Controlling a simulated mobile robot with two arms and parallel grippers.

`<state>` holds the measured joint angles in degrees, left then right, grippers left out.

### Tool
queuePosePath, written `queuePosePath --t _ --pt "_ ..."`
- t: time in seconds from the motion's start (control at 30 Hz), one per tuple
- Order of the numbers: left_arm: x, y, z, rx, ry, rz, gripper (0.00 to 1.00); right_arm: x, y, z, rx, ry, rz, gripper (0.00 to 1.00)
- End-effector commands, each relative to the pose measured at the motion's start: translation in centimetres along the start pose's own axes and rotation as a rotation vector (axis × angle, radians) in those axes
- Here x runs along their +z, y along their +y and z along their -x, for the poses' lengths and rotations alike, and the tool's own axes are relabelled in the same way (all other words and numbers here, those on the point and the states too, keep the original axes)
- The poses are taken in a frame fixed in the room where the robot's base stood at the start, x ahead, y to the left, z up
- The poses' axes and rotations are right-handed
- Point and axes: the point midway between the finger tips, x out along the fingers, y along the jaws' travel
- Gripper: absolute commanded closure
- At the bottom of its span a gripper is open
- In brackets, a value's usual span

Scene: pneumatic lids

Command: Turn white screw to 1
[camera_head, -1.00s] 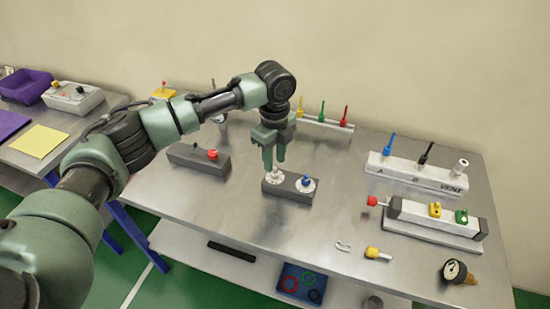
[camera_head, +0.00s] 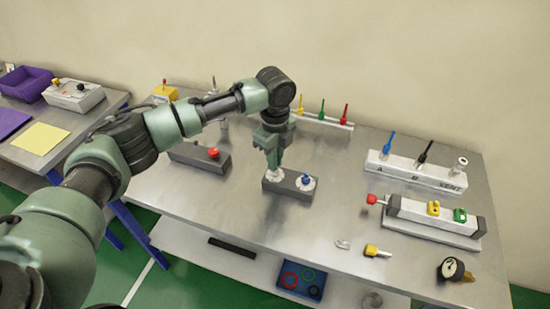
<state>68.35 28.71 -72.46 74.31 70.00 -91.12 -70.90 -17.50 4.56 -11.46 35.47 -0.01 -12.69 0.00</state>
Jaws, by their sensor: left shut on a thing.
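The white screw (camera_head: 274,175) stands at the left end of a dark grey block (camera_head: 289,187) in the middle of the table. A blue screw on a white disc (camera_head: 306,182) is at the block's right end. My left gripper (camera_head: 273,165) points down over the white screw and is shut on its top. The fingers hide the upper part of the screw, and its markings are too small to read. My right gripper is not in view.
A dark block with a red knob (camera_head: 213,153) stands to the left. A white rail with blue, black and white fittings (camera_head: 416,173) and a valve unit (camera_head: 434,219) are at the right. A gauge (camera_head: 452,270) lies front right.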

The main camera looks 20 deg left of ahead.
Motion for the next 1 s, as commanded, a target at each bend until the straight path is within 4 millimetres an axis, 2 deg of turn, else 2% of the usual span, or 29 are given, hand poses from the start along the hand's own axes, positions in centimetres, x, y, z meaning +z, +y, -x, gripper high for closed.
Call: queuePosePath --t 0.27,0.6,1.0 --pt "-0.1 0.1 0.5 0.004 0.003 0.174 1.00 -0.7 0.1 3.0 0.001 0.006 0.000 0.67" --pt "-0.2 0.0 0.6 0.004 0.004 0.494 1.00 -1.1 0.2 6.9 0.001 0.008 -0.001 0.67" --pt "-0.1 0.0 0.4 0.002 0.003 0.875 1.00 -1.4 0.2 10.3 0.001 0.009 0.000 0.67"
